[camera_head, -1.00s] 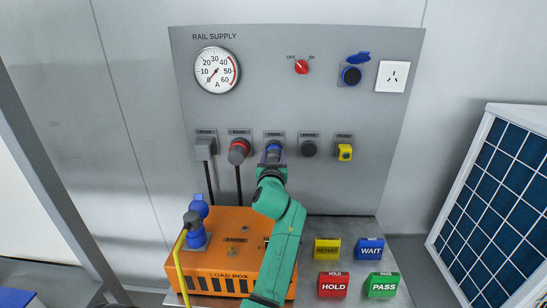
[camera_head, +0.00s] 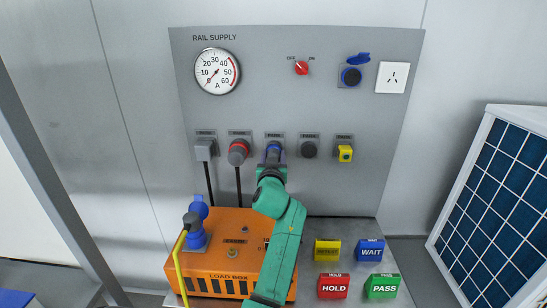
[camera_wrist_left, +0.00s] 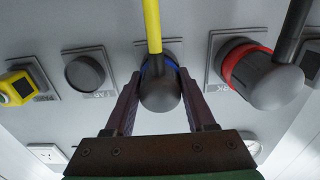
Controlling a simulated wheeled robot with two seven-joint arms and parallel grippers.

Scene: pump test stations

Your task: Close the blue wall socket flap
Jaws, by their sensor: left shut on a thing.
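The blue wall socket (camera_head: 351,76) sits at the upper right of the grey panel. Its blue flap (camera_head: 358,58) is open, sticking out above the round opening, and no plug shows in it. My left gripper (camera_head: 272,164) is well below and left of it, at the middle holder of the lower row. It is shut on a dark grey plug (camera_wrist_left: 160,92) with a yellow cable, and a finger lies on each side of it. The plug sits at a blue-ringed holder (camera_wrist_left: 172,63). My right gripper is not in view.
A grey plug (camera_head: 205,149) and a red-ringed plug (camera_head: 238,152) hang left of my gripper. A black cap (camera_head: 309,149) and a yellow piece (camera_head: 345,153) are right. An orange load box (camera_head: 222,267) and several coloured blocks stand below. The panel around the wall socket is clear.

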